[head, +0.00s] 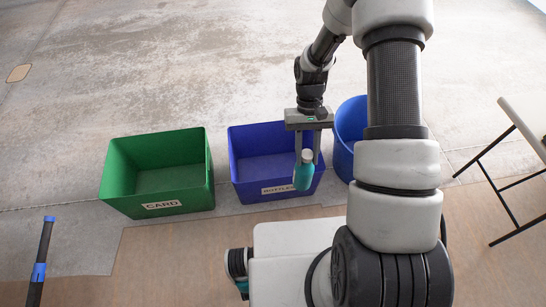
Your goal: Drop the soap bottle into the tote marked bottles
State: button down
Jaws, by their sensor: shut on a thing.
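The soap bottle (303,177) is teal with a pale cap and hangs upright in my gripper (306,157). My gripper's fingers are shut on it near its top. In the head view the bottle overlaps the front right part of the blue-purple tote (248,189), whose label reads "BOTTLES" and is partly hidden by the bottle. The bottle appears above the tote's front rim, but its exact height and depth are hard to tell from this view. The visible inside of this tote looks empty.
A green tote (120,187) labelled "CARD" stands to the left and looks empty. A round blue bin (345,158) stands to the right, partly hidden by my arm. A table (528,115) with dark legs is at the far right. Concrete floor behind the totes is clear.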

aim_at(278, 176)
jog(key=i+l+u, duration=0.1)
jog(key=i+l, duration=0.3)
jog(key=i+l+u, duration=0.1)
jog(key=i+l, duration=0.3)
jog(key=l, duration=0.25)
